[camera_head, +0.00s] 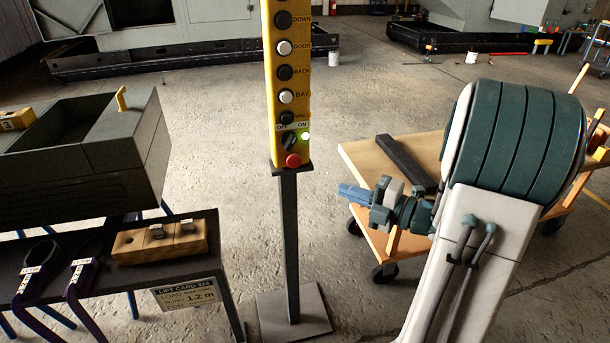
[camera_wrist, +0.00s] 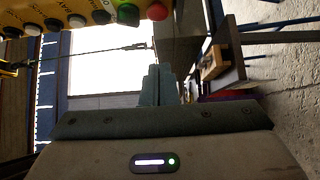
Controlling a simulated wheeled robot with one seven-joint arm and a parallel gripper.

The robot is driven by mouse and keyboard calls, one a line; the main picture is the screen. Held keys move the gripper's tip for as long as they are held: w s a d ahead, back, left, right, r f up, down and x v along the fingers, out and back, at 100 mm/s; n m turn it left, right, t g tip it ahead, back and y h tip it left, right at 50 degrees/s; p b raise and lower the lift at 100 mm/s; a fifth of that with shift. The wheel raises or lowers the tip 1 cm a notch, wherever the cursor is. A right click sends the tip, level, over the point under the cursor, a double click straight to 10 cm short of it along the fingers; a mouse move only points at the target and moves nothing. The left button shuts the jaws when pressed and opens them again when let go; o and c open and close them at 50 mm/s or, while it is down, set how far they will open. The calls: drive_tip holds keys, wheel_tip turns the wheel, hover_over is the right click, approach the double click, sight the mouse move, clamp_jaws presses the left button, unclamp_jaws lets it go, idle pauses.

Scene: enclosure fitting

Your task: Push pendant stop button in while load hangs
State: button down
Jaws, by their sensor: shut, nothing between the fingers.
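The yellow pendant (camera_head: 283,75) stands upright on a dark post. In the wrist view the red button (camera_wrist: 157,11) is at the top edge. My gripper (camera_head: 347,192) is to the right of the post and lower than the button, apart from it. Its fingers (camera_wrist: 157,72) are shut and empty. A large grey block (camera_head: 75,145) is at left; in the wrist view a cable (camera_wrist: 100,52) ends near it. Whether it bears on anything is unclear.
A wooden cart (camera_head: 365,160) stands behind my arm. The floor between table and post is clear.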

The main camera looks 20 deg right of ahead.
drive_tip(key=shift+s, duration=0.15)
drive_tip(key=shift+a, duration=0.15)
drive_tip(key=p, duration=0.2)
approach(290, 164)
drive_tip(key=a, duration=0.3)
drive_tip(key=shift+w+a+r, duration=0.1)
drive_tip(key=shift+w+a, duration=0.15)
drive_tip(key=shift+w, duration=0.8)
drive_tip(key=shift+w+a, duration=0.25)
drive_tip(key=shift+w, duration=0.8)
